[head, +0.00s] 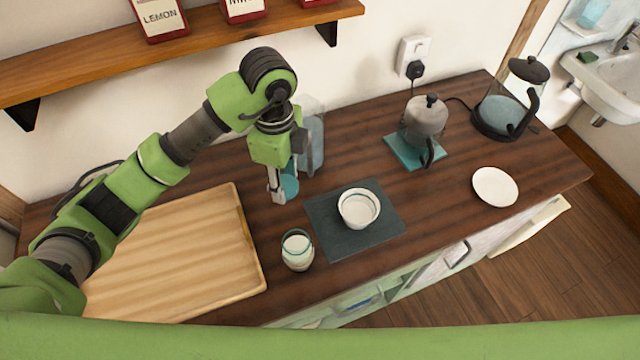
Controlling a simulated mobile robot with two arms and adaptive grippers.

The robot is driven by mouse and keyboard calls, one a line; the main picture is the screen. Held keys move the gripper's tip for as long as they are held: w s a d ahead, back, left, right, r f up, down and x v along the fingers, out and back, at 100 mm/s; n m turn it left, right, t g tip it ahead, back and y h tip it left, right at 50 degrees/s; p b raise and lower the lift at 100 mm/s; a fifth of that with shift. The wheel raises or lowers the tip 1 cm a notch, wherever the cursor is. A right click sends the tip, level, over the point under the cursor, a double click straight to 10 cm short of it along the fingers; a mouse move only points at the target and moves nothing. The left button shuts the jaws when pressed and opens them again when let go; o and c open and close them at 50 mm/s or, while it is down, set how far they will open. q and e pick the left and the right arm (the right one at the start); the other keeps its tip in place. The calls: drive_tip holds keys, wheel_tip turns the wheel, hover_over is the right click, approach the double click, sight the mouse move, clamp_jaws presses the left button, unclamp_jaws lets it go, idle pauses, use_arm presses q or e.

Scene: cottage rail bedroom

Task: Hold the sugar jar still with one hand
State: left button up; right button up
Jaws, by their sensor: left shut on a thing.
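My left gripper (277,187) points down over the counter, left of the dark mat. Its fingers are shut on a teal round thing (290,188), partly hidden behind them. I cannot tell whether this is the sugar jar or a part of it. A small glass jar with white contents (297,252) stands upright on the counter in front of the gripper, apart from it. It looks open at the top and may be the sugar jar. A taller clear bluish glass vessel (316,145) stands behind the gripper, partly hidden by it. My right gripper is not in view.
A white bowl (358,208) sits on the dark mat (330,243). A wooden tray (180,262) lies left. A grey pot (426,115) on a teal mat, a white plate (495,187) and a kettle (503,115) stand right. A shelf (180,50) overhangs the back left.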

sight(290, 216)
use_arm(q)
drive_tip(key=shift+s+f, duration=0.15)
drive_tip(key=shift+f, duration=0.45)
drive_tip(key=f+p, duration=0.2)
drive_tip(key=f, duration=0.7)
drive_tip(key=shift+s+p, duration=0.2)
drive_tip(key=shift+p, duration=0.15)
drive_tip(key=shift+f, duration=0.4)
drive_tip(key=shift+w, duration=0.1)
drive_tip(key=shift+f, duration=0.15)
drive_tip(key=o, duration=1.2)
drive_tip(key=shift+o, duration=0.2)
